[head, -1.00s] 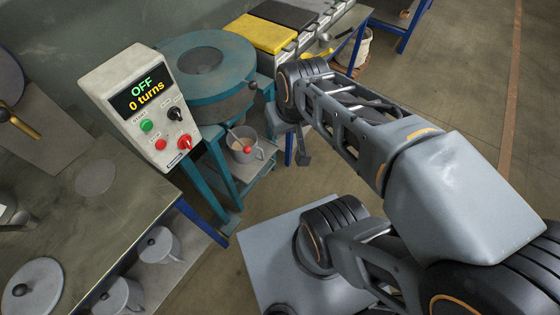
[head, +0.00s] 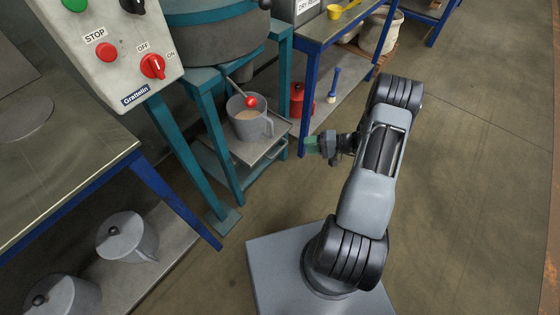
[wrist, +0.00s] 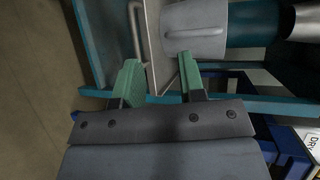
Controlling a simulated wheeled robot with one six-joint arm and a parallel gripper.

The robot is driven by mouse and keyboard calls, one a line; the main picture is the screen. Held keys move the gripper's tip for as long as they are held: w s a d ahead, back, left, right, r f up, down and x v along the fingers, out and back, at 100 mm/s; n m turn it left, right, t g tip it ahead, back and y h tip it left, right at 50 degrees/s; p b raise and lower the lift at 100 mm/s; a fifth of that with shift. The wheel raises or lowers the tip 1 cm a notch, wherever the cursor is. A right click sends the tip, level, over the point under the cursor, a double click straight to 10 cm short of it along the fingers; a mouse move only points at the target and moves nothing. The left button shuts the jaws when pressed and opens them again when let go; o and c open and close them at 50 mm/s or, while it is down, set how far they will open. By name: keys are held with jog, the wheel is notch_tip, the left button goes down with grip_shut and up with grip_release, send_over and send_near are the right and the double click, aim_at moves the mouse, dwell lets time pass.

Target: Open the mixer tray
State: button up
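The teal mixer (head: 215,45) stands at the upper middle of the head view, its top cut off. A thin lever with a red ball knob (head: 251,101) sticks out of it over a grey mug (head: 246,124). The mug holds something beige and stands on a metal tray (head: 262,150) low in the mixer's frame. My gripper (head: 312,146), with green fingers, is right of the tray and apart from it. In the wrist view my gripper (wrist: 158,72) is open and empty; the mug (wrist: 195,28) and the tray's edge (wrist: 155,45) lie beyond its fingers.
A control box (head: 105,45) with a red switch stands at upper left. Lidded grey pots (head: 125,237) sit on a shelf at lower left. Floor to the right is clear.

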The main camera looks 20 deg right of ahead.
aim_at(280, 150)
notch_tip(280, 150, down, 6)
jog(key=d+m+t+b, duration=0.1)
jog(key=d+t+b, duration=0.1)
jog(key=b+x, duration=0.2)
jog(key=x, duration=1.2)
jog(key=shift+w+d+f+b, duration=0.1)
jog(key=shift+d+f+b, duration=0.05)
jog(key=shift+b, duration=0.2)
grip_shut()
